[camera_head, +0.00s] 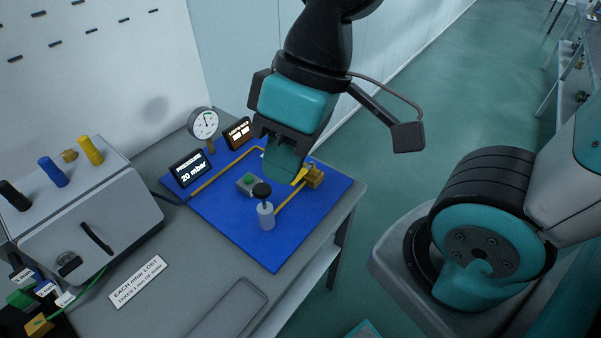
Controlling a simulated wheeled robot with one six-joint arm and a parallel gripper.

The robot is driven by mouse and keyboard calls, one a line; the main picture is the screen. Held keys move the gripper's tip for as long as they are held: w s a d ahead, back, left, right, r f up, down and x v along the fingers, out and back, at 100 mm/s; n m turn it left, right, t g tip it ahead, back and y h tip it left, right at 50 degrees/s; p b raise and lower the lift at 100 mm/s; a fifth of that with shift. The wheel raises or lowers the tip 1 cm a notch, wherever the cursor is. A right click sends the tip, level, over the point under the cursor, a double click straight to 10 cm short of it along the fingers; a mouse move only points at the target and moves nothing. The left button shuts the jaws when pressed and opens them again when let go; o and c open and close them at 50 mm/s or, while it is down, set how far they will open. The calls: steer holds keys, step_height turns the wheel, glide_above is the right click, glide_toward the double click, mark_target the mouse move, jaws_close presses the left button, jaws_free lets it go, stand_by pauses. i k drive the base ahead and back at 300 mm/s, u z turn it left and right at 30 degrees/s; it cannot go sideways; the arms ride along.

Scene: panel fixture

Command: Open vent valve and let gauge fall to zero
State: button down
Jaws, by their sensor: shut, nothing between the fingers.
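A round white dial gauge (204,124) stands at the back left of the blue panel (277,246); its needle is too small to read surely. A black display (190,168) in front of it reads 20 mbar. A brass valve (314,177) with a yellow lever (300,174) sits at the panel's right, on the brass pipe. A grey cylinder with a black knob (262,190) stands upright nearer the front. No label shows which of these is the vent valve. My gripper (281,172) is shut and empty, above the panel, partly hiding the pipe and valve area.
A second display (238,133) stands behind. A grey instrument box (100,210) with coloured plugs fills the table's left. A grey tray (228,310) lies at the front.

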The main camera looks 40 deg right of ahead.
mark_target(303, 171)
steer(key=u, duration=1.2)
steer(key=i, duration=0.4)
steer(key=z, duration=1.25)
